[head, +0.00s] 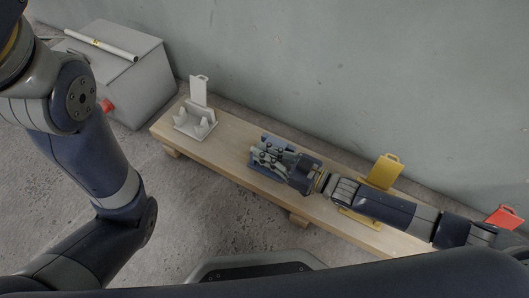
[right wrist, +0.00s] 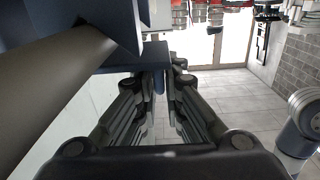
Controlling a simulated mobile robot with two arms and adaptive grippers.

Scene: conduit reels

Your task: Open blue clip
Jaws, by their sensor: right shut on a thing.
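The blue clip (head: 262,185) sits on the wooden bench, largely covered by my right gripper (head: 262,153). In the right wrist view, the clip's blue body (right wrist: 120,60) is at the upper left, and the fingers (right wrist: 160,90) close on a narrow blue part of it. Whether its flap is open or closed is hidden. My left arm comes in at the left of the head view, but its gripper is out of view.
The wooden bench (head: 228,152) also carries a white clip (head: 194,118) with its flap upright and a yellow clip (head: 385,170). A red clip (head: 503,216) stands far right. A grey box (head: 120,75) bears a pale tube (head: 102,45). A grey-brown cylinder (right wrist: 55,85) crosses the wrist view.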

